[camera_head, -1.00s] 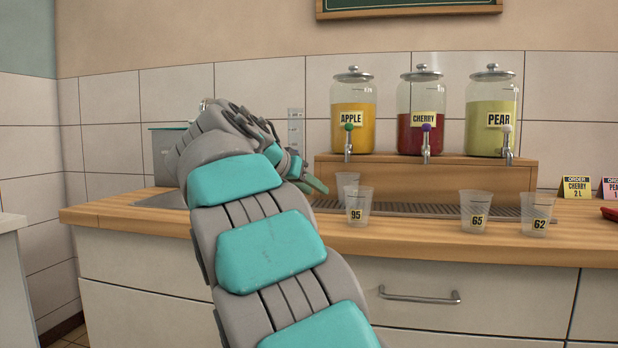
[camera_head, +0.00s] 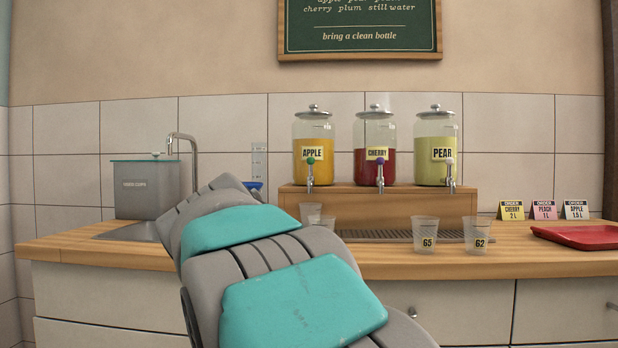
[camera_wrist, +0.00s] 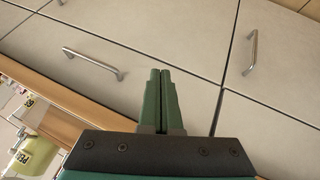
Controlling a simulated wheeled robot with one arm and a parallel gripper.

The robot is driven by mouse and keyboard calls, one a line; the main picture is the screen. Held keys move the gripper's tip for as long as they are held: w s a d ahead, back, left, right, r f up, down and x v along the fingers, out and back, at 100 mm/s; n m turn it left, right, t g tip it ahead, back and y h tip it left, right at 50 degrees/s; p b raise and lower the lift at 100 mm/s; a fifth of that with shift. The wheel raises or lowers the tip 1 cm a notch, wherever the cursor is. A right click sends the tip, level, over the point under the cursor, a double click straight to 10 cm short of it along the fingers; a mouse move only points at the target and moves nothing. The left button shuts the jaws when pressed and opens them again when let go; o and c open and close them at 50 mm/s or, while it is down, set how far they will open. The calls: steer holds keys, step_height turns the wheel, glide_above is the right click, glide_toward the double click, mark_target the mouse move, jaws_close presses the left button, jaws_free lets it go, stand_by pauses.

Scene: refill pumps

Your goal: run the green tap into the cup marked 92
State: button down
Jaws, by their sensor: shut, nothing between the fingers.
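I read no cup marked 92. Two clear cups stand below the apple dispenser: one behind (camera_head: 310,211) with no readable number, one in front (camera_head: 327,223) mostly hidden by my arm. A cup marked 65 (camera_head: 425,229) and a cup marked 62 (camera_head: 477,229) stand to the right. My gripper (camera_wrist: 160,72) is shut and empty in the wrist view, in front of the drawer fronts. My arm hides it in the head view.
A drip grate (camera_head: 390,236) lies before the stand. Order cards (camera_head: 543,211) and a red tray (camera_head: 580,236) are at the right. A sink (camera_head: 132,232) and grey bin (camera_head: 147,192) are left.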

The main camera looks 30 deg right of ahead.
steer(key=s+a+f+n+g+y, duration=0.1)
steer(key=s+a+f, duration=0.3)
steer(key=s+f, duration=0.4)
steer(key=s+a+f+n+g+y, duration=0.2)
steer(key=s+f, duration=0.6)
steer(key=s, duration=0.5)
steer(key=s+a+f+n+g+y, duration=0.2)
steer(key=s+a+f, duration=0.4)
steer(key=s, duration=0.4)
steer(key=shift+s+a+f+y, duration=0.2)
steer(key=shift+s+f+y, duration=0.2)
steer(key=shift+f+y, duration=0.5)
steer(key=shift+d, duration=0.1)
